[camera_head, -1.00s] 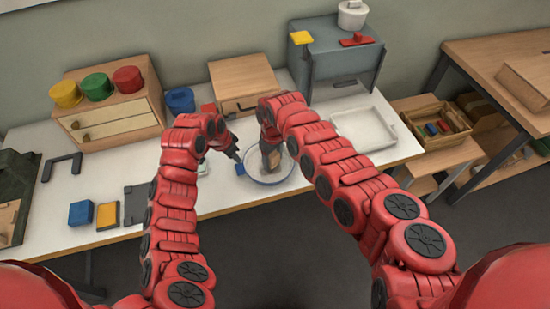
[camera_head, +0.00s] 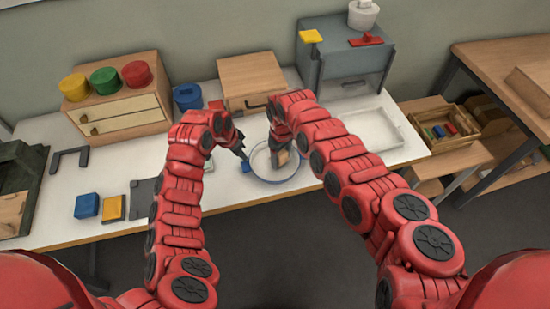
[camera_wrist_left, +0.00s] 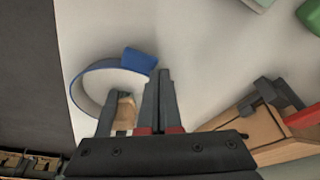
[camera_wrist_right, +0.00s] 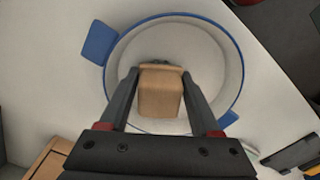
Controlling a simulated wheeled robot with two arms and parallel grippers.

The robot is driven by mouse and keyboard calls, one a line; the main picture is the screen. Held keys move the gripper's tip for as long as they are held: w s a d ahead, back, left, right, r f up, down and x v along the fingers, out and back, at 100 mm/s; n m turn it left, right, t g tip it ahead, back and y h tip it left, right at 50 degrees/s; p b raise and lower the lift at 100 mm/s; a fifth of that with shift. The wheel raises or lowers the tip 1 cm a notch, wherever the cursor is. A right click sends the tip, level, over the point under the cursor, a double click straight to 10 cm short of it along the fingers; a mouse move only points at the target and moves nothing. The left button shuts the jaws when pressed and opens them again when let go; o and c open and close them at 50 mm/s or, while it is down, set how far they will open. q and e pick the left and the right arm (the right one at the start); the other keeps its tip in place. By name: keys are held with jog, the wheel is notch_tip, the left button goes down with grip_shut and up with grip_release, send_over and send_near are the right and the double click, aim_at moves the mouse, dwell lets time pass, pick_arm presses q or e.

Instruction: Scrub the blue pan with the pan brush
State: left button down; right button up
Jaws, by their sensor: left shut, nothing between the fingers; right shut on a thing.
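The blue pan (camera_wrist_right: 232,50) has a white inside, a blue rim and a blue tab handle (camera_wrist_right: 99,41). It stands on the white table; its rim also shows in the head view (camera_head: 287,179). My right gripper (camera_wrist_right: 160,85) is shut on the pan brush (camera_wrist_right: 160,97), a wooden block, and holds it inside the pan. Dark bristles show only slightly at its far edge; whether they touch the pan floor I cannot tell. My left gripper (camera_wrist_left: 160,75) is shut and empty, with its tips beside the pan's handle (camera_wrist_left: 139,61). In the head view it is left of the pan (camera_head: 243,155).
A wooden box (camera_head: 250,80) and a grey cabinet (camera_head: 345,60) stand behind the pan. A white tray (camera_head: 395,120) lies to the right. The table's front edge is close to the pan.

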aim_at(271, 168)
jog(key=shift+s+d+f, duration=0.1)
jog(key=shift+s+f, duration=0.05)
jog(key=shift+s, duration=0.15)
jog(key=shift+s+a, duration=0.1)
jog(key=shift+a, duration=0.1)
jog(key=shift+s+a+r, duration=0.1)
jog(key=shift+s+a, duration=0.15)
jog(key=shift+a, duration=0.6)
jog(key=shift+s+a+r, duration=0.1)
jog(key=shift+s+a, duration=0.1)
jog(key=shift+a, duration=0.6)
jog(key=shift+w+d+f, duration=0.1)
jog(key=shift+w+d, duration=0.2)
jog(key=shift+d, duration=0.65)
jog(key=shift+w+d, duration=0.25)
jog(key=shift+d, duration=0.65)
jog(key=shift+r, duration=3.5)
